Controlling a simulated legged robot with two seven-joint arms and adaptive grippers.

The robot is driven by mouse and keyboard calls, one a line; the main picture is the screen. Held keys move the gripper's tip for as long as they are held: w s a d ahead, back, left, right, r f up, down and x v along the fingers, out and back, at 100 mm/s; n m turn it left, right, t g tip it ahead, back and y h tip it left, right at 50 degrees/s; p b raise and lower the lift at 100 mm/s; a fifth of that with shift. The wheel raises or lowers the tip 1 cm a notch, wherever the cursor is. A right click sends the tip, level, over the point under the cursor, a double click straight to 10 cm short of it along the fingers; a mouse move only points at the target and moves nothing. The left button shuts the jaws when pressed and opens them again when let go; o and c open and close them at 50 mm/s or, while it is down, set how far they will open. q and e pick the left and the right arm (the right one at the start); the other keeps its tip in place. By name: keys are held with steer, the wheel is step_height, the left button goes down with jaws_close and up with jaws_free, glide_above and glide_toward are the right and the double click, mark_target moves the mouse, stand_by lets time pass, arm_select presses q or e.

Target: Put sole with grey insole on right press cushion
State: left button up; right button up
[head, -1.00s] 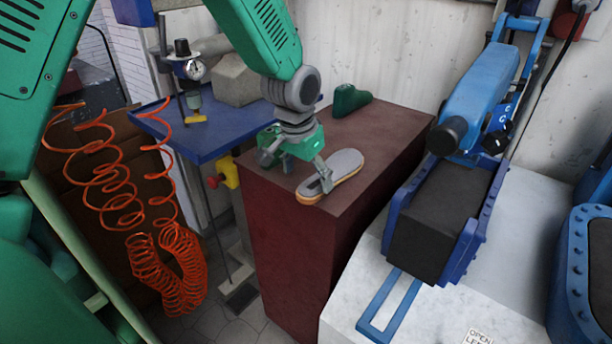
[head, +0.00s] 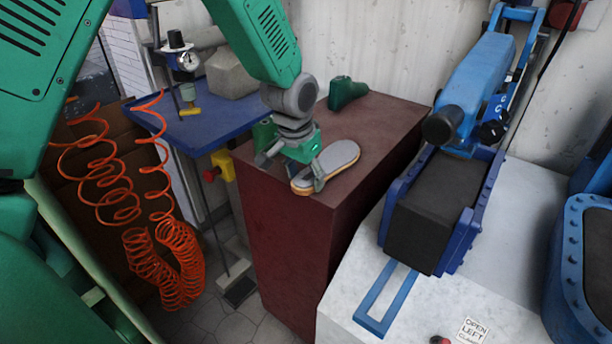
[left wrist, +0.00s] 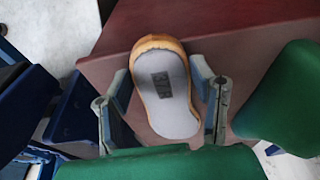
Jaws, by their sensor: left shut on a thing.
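The sole with grey insole (head: 337,159) has an orange-tan edge and is at the top of the dark red cabinet (head: 385,130). My left gripper (head: 312,178) is shut on this sole, near its end closest to me. In the left wrist view the sole (left wrist: 160,105) is between the two fingers, with a dark mark on its insole. I cannot tell whether it touches the cabinet top. A black press cushion (head: 430,215) sits in a blue frame right of the cabinet. Another dark cushion (head: 600,250) is cut off at the right edge. My right gripper is not in view.
A green shoe last (head: 347,92) stands at the back of the cabinet top. A blue press arm (head: 485,90) rises behind the black cushion. A blue side table (head: 200,130) and orange coiled hoses (head: 150,260) are on the left.

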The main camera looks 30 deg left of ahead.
arm_select(q)
steer(key=shift+r, duration=0.1)
steer(key=shift+w+r+p, duration=1)
steer(key=shift+r+p, duration=0.05)
steer(key=shift+p, duration=0.2)
steer(key=shift+d, duration=0.1)
steer(key=shift+f, duration=0.1)
